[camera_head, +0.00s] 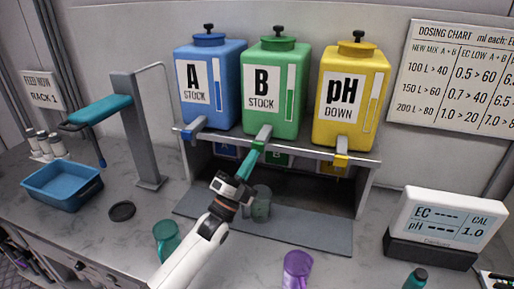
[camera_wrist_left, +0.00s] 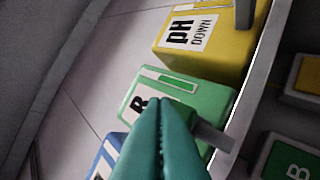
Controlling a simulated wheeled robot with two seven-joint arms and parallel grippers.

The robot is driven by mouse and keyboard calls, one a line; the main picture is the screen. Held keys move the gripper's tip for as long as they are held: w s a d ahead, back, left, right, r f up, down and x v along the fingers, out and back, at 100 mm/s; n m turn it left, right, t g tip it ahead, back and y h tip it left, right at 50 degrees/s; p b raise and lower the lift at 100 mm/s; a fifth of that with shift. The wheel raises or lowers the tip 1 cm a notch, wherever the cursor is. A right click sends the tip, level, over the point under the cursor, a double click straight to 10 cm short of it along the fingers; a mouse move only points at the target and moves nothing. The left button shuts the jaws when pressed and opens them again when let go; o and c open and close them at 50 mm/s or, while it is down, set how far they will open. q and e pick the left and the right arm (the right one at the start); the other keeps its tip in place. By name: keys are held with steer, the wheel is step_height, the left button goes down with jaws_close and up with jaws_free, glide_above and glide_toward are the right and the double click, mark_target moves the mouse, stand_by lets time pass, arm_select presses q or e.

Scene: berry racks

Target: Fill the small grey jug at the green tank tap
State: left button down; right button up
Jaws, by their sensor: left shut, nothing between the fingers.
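The green tank (camera_head: 272,95), marked B STOCK, stands between two other tanks on a shelf; it also shows in the wrist view (camera_wrist_left: 208,98). Its grey tap (camera_head: 264,133) sticks out at the front, and shows beside my fingers in the wrist view (camera_wrist_left: 213,138). My left gripper (camera_head: 256,150) has its teal fingers shut and empty, with the tips at or just below the tap's green end; I cannot tell whether they touch. The small grey jug (camera_head: 262,207) stands upright under the shelf, below the tap, partly hidden by my left gripper. Its contents cannot be made out. My right gripper is out of view.
Blue (camera_head: 212,85) and yellow (camera_head: 352,95) tanks flank the green one. A teal mug (camera_head: 167,240) and a purple mug (camera_head: 297,270) stand in front. A meter (camera_head: 443,222) is at right; a blue tub (camera_head: 62,186) and a grey post stand (camera_head: 142,135) are at left.

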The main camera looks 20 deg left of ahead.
arm_select(q)
steer(key=s+p, duration=0.2)
steer(key=s, duration=0.3)
steer(key=shift+a+p, duration=0.1)
steer(key=shift+p, duration=0.2)
